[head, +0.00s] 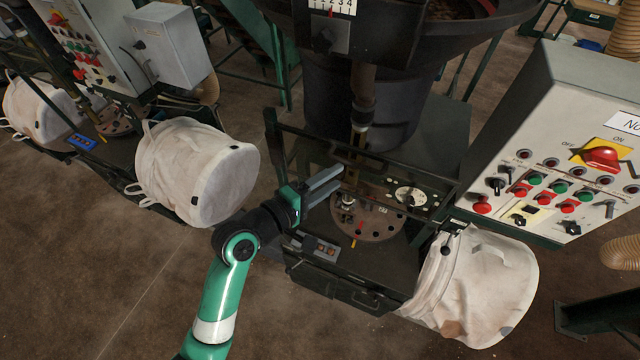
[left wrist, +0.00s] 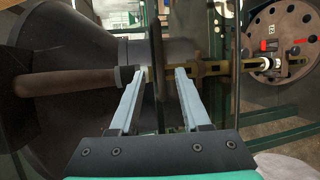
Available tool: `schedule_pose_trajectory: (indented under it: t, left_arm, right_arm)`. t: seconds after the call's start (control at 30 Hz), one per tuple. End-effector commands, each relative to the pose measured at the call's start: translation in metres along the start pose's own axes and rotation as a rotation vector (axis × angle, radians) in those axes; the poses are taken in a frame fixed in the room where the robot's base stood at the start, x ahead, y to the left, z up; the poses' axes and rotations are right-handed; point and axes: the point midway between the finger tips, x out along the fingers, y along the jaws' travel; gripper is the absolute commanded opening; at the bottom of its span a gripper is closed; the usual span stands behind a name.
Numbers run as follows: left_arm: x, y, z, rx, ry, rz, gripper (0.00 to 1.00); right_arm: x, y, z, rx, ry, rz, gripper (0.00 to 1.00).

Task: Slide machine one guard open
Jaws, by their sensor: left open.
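The machine in the middle of the head view has a dark-framed, see-through guard (head: 400,162) standing in front of its round turntable (head: 375,228). My left gripper (head: 341,178) is open, with its two grey fingers pointing at the guard's left part. In the left wrist view, the left gripper (left wrist: 156,72) has a thin dark upright edge (left wrist: 157,45), likely of the guard, between its fingertips. I see a gap on each side, and nothing is gripped. The turntable also shows in the left wrist view (left wrist: 283,40). My right gripper is not in view.
A grey control box (head: 545,150) with a red switch stands at the right. White bulk bags hang beside the machines, one at lower right (head: 485,285) and one at left (head: 195,170). A dark hopper (head: 360,100) rises behind the guard. Brown floor at lower left is clear.

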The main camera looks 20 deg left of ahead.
Motion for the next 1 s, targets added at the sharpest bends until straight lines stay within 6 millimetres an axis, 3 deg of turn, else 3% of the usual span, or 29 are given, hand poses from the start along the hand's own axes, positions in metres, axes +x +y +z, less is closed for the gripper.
schedule_pose_trajectory:
  t: [0.1, 0.23, 0.8, 0.9, 0.97, 1.0]
  left_arm:
    - [-0.023, 0.002, 0.000, -0.002, 0.002, -0.001, 0.47]
    - [-0.035, 0.001, 0.000, -0.001, 0.001, 0.000, 0.47]
    - [-0.037, 0.001, 0.002, 0.000, -0.003, 0.000, 0.47]
    - [-0.033, 0.021, 0.006, 0.019, -0.014, 0.029, 0.47]
    - [-0.031, 0.048, 0.010, 0.047, -0.021, 0.072, 0.47]
    - [-0.032, 0.073, 0.013, 0.076, -0.022, 0.114, 0.47]
  right_arm:
    - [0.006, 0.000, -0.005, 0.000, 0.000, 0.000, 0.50]
    - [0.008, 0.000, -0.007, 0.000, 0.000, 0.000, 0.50]
    - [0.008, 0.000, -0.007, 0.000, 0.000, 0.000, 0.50]
    - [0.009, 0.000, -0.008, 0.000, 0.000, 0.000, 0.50]
    - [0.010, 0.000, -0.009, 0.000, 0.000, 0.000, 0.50]
    - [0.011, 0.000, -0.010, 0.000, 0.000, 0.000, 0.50]
